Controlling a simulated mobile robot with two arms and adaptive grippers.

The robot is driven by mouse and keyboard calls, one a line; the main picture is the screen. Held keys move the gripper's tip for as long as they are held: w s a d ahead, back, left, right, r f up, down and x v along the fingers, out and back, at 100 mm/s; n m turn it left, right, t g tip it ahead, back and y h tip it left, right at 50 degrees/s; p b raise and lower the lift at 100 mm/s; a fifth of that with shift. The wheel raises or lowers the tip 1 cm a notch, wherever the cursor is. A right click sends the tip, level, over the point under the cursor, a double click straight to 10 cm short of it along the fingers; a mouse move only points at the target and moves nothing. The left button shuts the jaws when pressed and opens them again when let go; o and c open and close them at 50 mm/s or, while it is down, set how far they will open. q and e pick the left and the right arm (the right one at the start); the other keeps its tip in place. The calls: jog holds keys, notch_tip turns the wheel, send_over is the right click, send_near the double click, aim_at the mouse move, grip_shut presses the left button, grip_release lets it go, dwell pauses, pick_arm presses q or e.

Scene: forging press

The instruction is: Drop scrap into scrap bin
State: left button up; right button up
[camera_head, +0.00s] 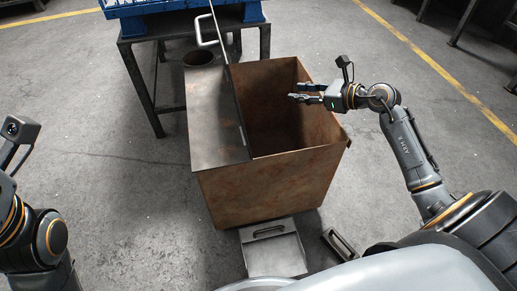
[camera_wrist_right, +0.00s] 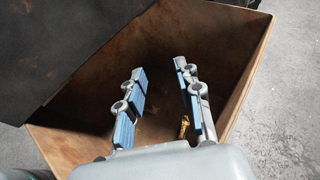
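The scrap bin (camera_head: 270,190) is a rusty brown, open-topped box in the middle of the head view. A dark flat lid plate (camera_head: 217,125) covers its left part, and the right part is open. My right gripper (camera_head: 291,92) is over the open part, pointing left. In the right wrist view its two fingers (camera_wrist_right: 157,75) are apart with nothing held between them. A small gold-coloured piece (camera_wrist_right: 184,127) shows beside the right finger, seemingly down in the bin. My left gripper is outside the head view; only its wrist parts show at the left edge.
A dark metal table (camera_head: 135,75) with a blue crate (camera_head: 180,14) stands behind the bin. A round dark container (camera_head: 198,58) is beside it. A grey metal piece with a handle slot (camera_head: 275,255) lies in front of the bin. Floor is clear to the left and right.

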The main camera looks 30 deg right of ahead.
jog(key=v, duration=0.8)
jog(key=shift+s+r, duration=0.15)
jog(key=shift+s, duration=0.05)
